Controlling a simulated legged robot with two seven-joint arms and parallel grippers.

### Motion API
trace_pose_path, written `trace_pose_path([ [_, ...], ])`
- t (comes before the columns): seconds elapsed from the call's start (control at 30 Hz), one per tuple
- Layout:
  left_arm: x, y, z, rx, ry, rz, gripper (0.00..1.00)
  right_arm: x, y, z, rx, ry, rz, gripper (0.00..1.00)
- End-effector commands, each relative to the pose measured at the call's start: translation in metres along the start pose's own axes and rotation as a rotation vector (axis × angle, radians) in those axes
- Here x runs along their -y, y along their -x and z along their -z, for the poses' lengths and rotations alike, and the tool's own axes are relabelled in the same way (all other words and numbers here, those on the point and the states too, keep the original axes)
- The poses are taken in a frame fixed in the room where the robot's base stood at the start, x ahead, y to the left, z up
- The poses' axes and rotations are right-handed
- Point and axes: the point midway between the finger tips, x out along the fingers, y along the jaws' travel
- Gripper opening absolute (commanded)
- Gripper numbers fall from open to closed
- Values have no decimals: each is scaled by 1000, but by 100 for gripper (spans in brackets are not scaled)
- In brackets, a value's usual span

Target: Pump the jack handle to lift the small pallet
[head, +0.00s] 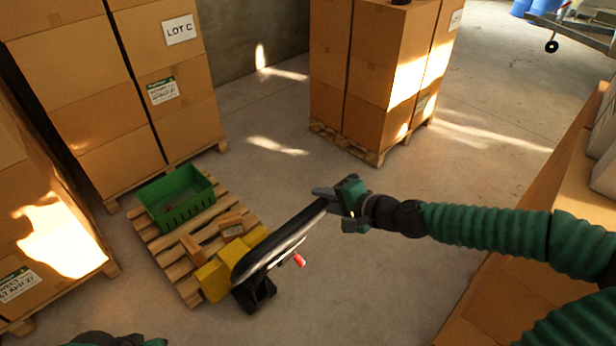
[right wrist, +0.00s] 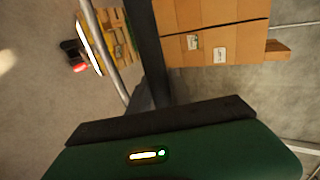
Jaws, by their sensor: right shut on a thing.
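The small pallet (head: 163,252) is wooden and lies on the floor at centre left in the head view. A yellow pallet jack (head: 213,281) with a black base stands at its near right end. The jack handle (head: 285,236), a dark and silver loop, slants up and right from the jack to my right gripper (head: 328,196). The right gripper is shut on the handle's upper end; its fingers partly hide the grip. In the right wrist view a silver handle tube (right wrist: 104,50) runs down toward the gripper. Only a bit of my left gripper (head: 105,340) shows at the bottom edge.
Tall carton stacks stand behind left (head: 165,90) and behind centre (head: 375,75). Cartons (head: 35,255) flank the left, and more (head: 500,300) the right. Floor between is clear.

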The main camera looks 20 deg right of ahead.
Motion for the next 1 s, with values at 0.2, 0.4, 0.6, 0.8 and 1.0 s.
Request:
trace_pose_path([
  [0.2, 0, 23, 6, -1, 0, 0, 45, 64, -52, 0, -2, 6, 3, 0],
  [0.4, 0, 47, 11, -1, 0, 0, 45, 114, -99, -1, -1, 4, 2, 0],
  [0.6, 0, 57, 14, -1, 0, 0, 45, 133, -124, 2, -5, 2, 1, 0],
  [0.8, 0, 91, 21, -1, 0, 0, 45, 172, -166, -2, -1, 2, 2, 0],
  [1.0, 0, 134, 32, -1, 0, 0, 45, 207, -219, -1, -1, 2, -2, 0],
])
